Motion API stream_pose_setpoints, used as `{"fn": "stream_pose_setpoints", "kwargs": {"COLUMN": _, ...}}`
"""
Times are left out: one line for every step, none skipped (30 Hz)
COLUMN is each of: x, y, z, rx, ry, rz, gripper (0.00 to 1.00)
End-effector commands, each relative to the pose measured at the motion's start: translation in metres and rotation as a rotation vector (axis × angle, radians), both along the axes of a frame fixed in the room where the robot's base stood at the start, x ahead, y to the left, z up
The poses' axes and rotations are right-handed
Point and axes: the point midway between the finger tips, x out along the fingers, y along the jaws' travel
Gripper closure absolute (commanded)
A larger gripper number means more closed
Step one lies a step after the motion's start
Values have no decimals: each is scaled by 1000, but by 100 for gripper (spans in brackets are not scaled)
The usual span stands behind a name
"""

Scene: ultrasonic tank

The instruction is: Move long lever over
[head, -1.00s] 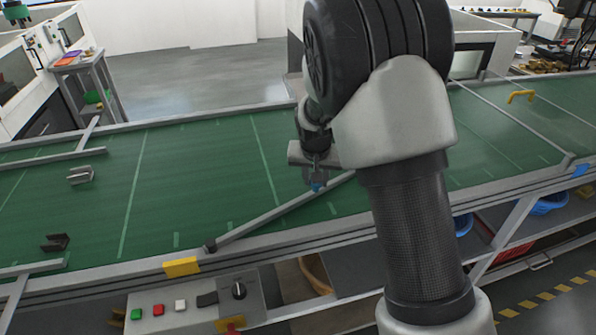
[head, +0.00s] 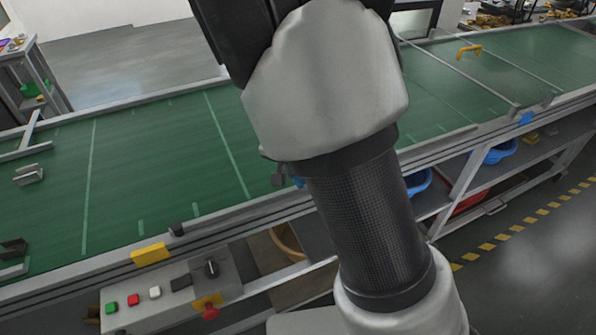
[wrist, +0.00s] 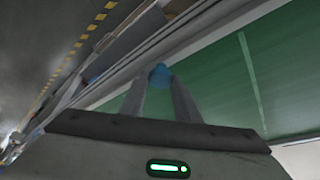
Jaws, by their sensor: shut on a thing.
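The long lever (head: 235,213) is a grey bar running from a dark pivot (head: 176,230) along the near rail of the green conveyor. It lies close to that rail, though its outline blends with it. Its blue tip (head: 297,182) shows beside my forearm. My gripper (wrist: 159,84) is shut on the blue tip, which sits between the two fingertips in the wrist view. In the head view my arm hides most of the gripper and the far end of the lever.
The green belt (head: 150,170) is mostly clear. Grey guide bars and small metal brackets (head: 28,174) lie at the left. A yellow handle (head: 469,51) stands at the back right. A control box (head: 170,290) with coloured buttons hangs below the front rail.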

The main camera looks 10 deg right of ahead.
Motion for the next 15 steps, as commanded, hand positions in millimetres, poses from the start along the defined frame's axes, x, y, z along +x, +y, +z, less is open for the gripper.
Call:
{"fn": "stream_pose_setpoints", "kwargs": {"x": -4, "y": -2, "z": -1, "rx": -2, "ry": 12, "rz": -8, "gripper": 100}}
{"fn": "stream_pose_setpoints", "kwargs": {"x": -4, "y": -2, "z": -1, "rx": -2, "ry": 12, "rz": -8, "gripper": 100}}
{"fn": "stream_pose_setpoints", "kwargs": {"x": -5, "y": -3, "z": -1, "rx": -3, "ry": 13, "rz": -8, "gripper": 100}}
{"fn": "stream_pose_setpoints", "kwargs": {"x": -5, "y": -3, "z": -2, "rx": -3, "ry": 13, "rz": -8, "gripper": 100}}
{"fn": "stream_pose_setpoints", "kwargs": {"x": -5, "y": -3, "z": -2, "rx": -3, "ry": 14, "rz": -8, "gripper": 69}}
{"fn": "stream_pose_setpoints", "kwargs": {"x": -5, "y": -3, "z": -2, "rx": -3, "ry": 16, "rz": -8, "gripper": 62}}
{"fn": "stream_pose_setpoints", "kwargs": {"x": -5, "y": -3, "z": -2, "rx": -3, "ry": 14, "rz": -7, "gripper": 57}}
{"fn": "stream_pose_setpoints", "kwargs": {"x": -5, "y": -3, "z": -2, "rx": -3, "ry": 14, "rz": -7, "gripper": 53}}
{"fn": "stream_pose_setpoints", "kwargs": {"x": -5, "y": -2, "z": -2, "rx": -3, "ry": 13, "rz": -6, "gripper": 53}}
{"fn": "stream_pose_setpoints", "kwargs": {"x": -4, "y": -2, "z": -2, "rx": -2, "ry": 13, "rz": -6, "gripper": 53}}
{"fn": "stream_pose_setpoints", "kwargs": {"x": -4, "y": -2, "z": -2, "rx": -3, "ry": 12, "rz": -6, "gripper": 53}}
{"fn": "stream_pose_setpoints", "kwargs": {"x": -4, "y": -2, "z": -1, "rx": -2, "ry": 12, "rz": -5, "gripper": 53}}
{"fn": "stream_pose_setpoints", "kwargs": {"x": -4, "y": -2, "z": -1, "rx": -3, "ry": 11, "rz": -4, "gripper": 53}}
{"fn": "stream_pose_setpoints", "kwargs": {"x": -4, "y": -2, "z": -1, "rx": -2, "ry": 10, "rz": -4, "gripper": 53}}
{"fn": "stream_pose_setpoints", "kwargs": {"x": -3, "y": -2, "z": -1, "rx": -2, "ry": 10, "rz": -4, "gripper": 53}}
